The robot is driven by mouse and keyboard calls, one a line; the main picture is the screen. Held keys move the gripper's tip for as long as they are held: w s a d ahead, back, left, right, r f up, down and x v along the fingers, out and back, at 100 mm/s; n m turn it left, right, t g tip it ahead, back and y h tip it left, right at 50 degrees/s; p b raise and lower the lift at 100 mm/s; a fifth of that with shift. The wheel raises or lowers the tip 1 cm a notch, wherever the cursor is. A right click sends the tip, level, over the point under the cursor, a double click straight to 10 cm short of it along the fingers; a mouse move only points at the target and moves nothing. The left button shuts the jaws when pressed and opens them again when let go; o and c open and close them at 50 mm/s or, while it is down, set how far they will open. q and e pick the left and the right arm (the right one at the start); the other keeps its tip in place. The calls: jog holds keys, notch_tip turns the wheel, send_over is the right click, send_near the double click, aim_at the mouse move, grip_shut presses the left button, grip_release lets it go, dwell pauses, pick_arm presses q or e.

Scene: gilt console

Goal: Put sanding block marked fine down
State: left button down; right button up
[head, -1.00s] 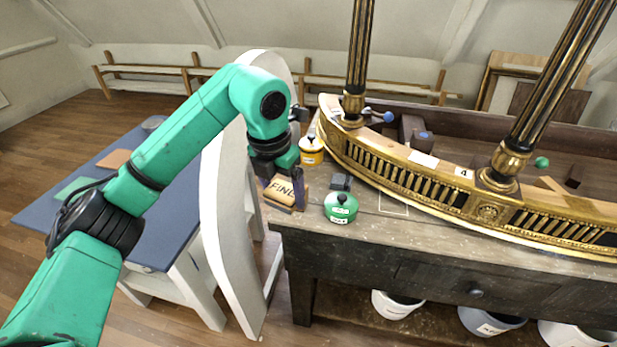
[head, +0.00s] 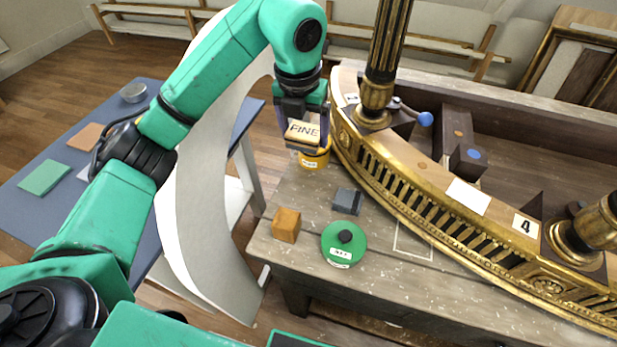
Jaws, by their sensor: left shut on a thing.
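The sanding block marked FINE (head: 303,132) is a tan block with dark lettering on its face. My left gripper (head: 304,126) is shut on it, with a finger on each side. In the picture the block overlaps the top of a yellow tin (head: 314,160), which it partly hides. It appears held above the bench (head: 300,262); the exact gap cannot be told. My right gripper is not in view.
On the bench stand an orange-brown block (head: 286,225), a green round tin (head: 344,243) and a dark grey block (head: 347,201). The gilt console (head: 440,190) fills the right side. A pale outlined patch (head: 412,241) on the bench is bare.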

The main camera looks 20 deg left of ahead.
pick_arm(q)
jog(key=p, duration=0.1)
send_over(305, 192)
jog(key=s, duration=0.2)
notch_tip(305, 192, down, 5)
jog(key=f, duration=0.3)
jog(key=w+f+p, duration=0.1)
jog(key=f, duration=0.3)
jog(key=f+p, duration=0.1)
jog(key=f, duration=0.3)
jog(key=shift+w, duration=0.15)
jog(key=shift+w+f, duration=0.1)
jog(key=shift+f, duration=0.15)
grip_release()
jog(key=shift+r, duration=0.45)
notch_tip(305, 192, up, 11)
jog(key=s+b, duration=0.2)
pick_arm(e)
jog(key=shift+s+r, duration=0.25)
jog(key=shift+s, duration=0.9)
